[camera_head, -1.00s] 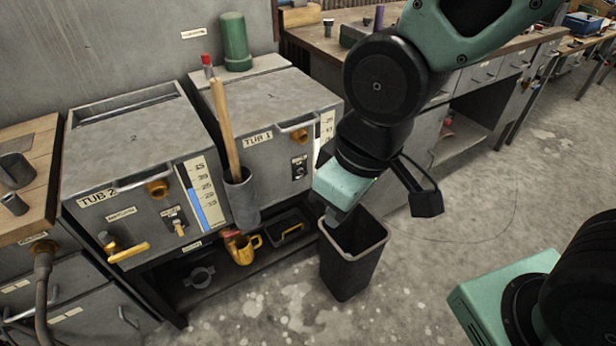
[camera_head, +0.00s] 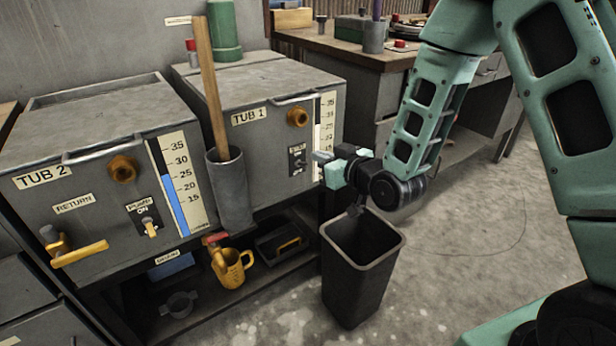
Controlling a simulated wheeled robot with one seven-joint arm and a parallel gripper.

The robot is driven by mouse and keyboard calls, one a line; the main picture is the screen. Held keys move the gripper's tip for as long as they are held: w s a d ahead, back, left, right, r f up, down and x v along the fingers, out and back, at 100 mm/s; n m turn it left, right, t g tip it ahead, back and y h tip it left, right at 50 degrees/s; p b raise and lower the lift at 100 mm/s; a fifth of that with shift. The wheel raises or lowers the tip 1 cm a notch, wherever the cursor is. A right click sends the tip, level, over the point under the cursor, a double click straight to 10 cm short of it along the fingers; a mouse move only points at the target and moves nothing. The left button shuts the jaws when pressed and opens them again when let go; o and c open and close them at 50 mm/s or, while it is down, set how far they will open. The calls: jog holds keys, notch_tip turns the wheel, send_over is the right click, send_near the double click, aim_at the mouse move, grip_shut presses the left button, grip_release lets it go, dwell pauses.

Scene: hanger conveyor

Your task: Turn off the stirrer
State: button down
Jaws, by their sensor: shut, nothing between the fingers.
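The stirrer switch (camera_head: 298,158) is a small dark plate with a toggle on the front of the grey TUB 1 box (camera_head: 262,142). A small label sits above it, and its exact toggle position is too small to read surely. My gripper (camera_head: 321,157) is shut and empty, its tips pointing left. In the picture the tips lie just right of the switch plate; I cannot tell whether they touch it.
TUB 2 (camera_head: 95,165) stands left, with a pump switch (camera_head: 148,223) and a yellow valve handle (camera_head: 80,254). A grey holder (camera_head: 230,188) with a wooden stick hangs between the tubs. A black bin (camera_head: 358,275) stands below my gripper.

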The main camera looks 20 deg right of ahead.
aim_at(297, 142)
jog(key=shift+w+d+f+t+b, duration=0.25)
jog(key=shift+d+f+t, duration=0.15)
jog(key=shift+d, duration=0.15)
jog(key=shift+w+d+f+t+b, duration=0.1)
jog(key=shift+d+f+t+b, duration=0.1)
jog(key=shift+d+f+t, duration=0.3)
jog(key=shift+w+r, duration=0.1)
jog(key=shift+w, duration=0.05)
jog(key=x, duration=0.6)
jog(key=b+x, duration=0.1)
jog(key=x, duration=0.3)
jog(key=shift+f, duration=0.35)
jog(key=shift+s+d+f+b, duration=0.1)
jog(key=shift+s+f+b, duration=0.1)
jog(key=shift+s+f, duration=0.3)
jog(key=shift+s+d+f+b, duration=0.1)
jog(key=shift+s+f+b, duration=0.1)
jog(key=shift+f, duration=0.5)
jog(key=shift+s+d+f, duration=0.1)
jog(key=shift+s+f, duration=0.15)
jog(key=shift+f, duration=0.2)
